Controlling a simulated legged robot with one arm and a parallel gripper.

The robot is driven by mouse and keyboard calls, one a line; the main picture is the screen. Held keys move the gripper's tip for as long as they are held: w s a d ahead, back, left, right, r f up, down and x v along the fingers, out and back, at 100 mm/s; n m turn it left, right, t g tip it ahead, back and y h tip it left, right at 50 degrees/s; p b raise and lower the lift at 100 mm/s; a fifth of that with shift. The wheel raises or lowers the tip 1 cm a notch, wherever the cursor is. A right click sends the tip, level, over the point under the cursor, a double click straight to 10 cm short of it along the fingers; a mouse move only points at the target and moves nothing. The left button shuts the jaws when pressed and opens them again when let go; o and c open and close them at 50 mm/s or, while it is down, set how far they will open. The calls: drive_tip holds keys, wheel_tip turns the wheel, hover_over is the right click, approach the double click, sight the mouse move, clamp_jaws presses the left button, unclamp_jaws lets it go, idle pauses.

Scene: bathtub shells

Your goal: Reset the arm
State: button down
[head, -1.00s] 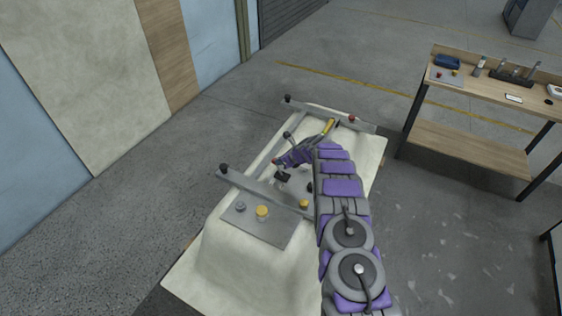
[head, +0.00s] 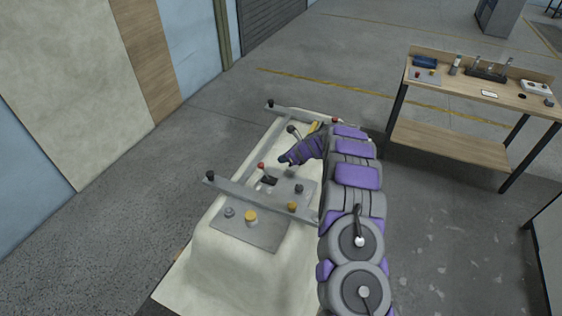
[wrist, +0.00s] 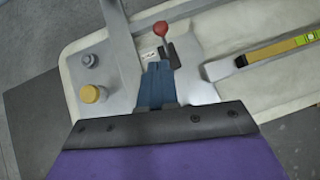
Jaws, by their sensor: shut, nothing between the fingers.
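My purple and grey arm reaches over the right side of the cream bathtub shell (head: 235,258) in the head view. My gripper (head: 283,161) is above the grey plate in the middle of the shell. In the wrist view my gripper (wrist: 158,72) shows as narrow dark blue fingers, closed together and holding nothing. A red-knobbed lever (wrist: 161,30) stands just beyond the fingertips in that view; I cannot tell whether they touch. The lever's red knob (head: 262,166) also shows left of the gripper in the head view.
A grey frame with dark knobs (head: 210,176) crosses the shell. A yellow knob (head: 251,217) sits on the near plate. A yellow level (wrist: 285,47) lies on the shell. A wooden workbench (head: 470,85) with tools stands at right. The floor at left is clear.

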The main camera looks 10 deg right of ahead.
drive_tip(key=shift+s+r, duration=0.1)
drive_tip(key=shift+r, duration=0.1)
drive_tip(key=shift+r, duration=0.1)
idle(0.4)
